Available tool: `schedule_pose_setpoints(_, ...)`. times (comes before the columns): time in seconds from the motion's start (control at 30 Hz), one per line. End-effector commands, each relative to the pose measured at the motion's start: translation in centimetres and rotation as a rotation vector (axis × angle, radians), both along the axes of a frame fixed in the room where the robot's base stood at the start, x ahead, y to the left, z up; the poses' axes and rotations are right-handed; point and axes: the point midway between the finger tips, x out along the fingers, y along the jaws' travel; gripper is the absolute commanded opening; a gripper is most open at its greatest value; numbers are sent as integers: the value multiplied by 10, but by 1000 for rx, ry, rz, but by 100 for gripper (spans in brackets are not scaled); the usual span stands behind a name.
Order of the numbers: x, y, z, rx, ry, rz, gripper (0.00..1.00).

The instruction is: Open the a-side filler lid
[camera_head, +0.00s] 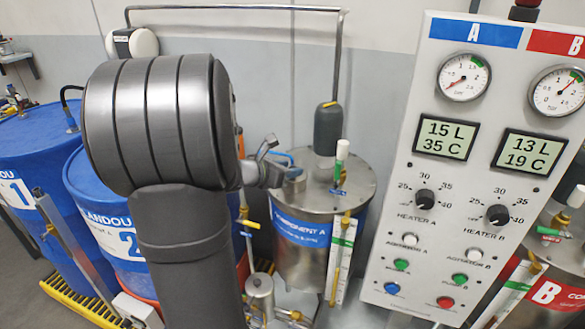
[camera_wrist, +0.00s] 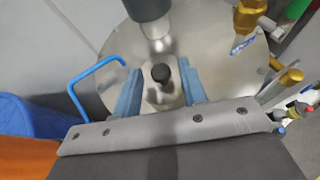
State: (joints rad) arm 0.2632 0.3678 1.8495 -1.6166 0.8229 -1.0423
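The component A tank (camera_head: 318,235) is a steel drum with a blue band and a round metal top. In the wrist view its metal top (camera_wrist: 112,48) fills the upper middle. My gripper (camera_wrist: 161,85) is open, with one pale blue finger on each side of the knob and gaps visible on both sides. I cannot tell how far the fingertips are above the lid. In the head view my arm hides much of my gripper over the tank's left side.
A blue bent handle (camera_wrist: 92,72) stands left of my gripper. A dark cylinder (camera_wrist: 148,8) rises behind the lid, and a brass valve (camera_wrist: 248,18) is at the right. The control panel (camera_head: 470,190) stands right of the tank; blue drums (camera_head: 40,150) stand left.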

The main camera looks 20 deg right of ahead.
Motion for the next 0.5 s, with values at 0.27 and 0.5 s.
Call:
schedule_pose_setpoints(0.27,8,-19,-9,0,0,0,39)
schedule_pose_setpoints(0.5,9,-20,-9,0,0,1,39)
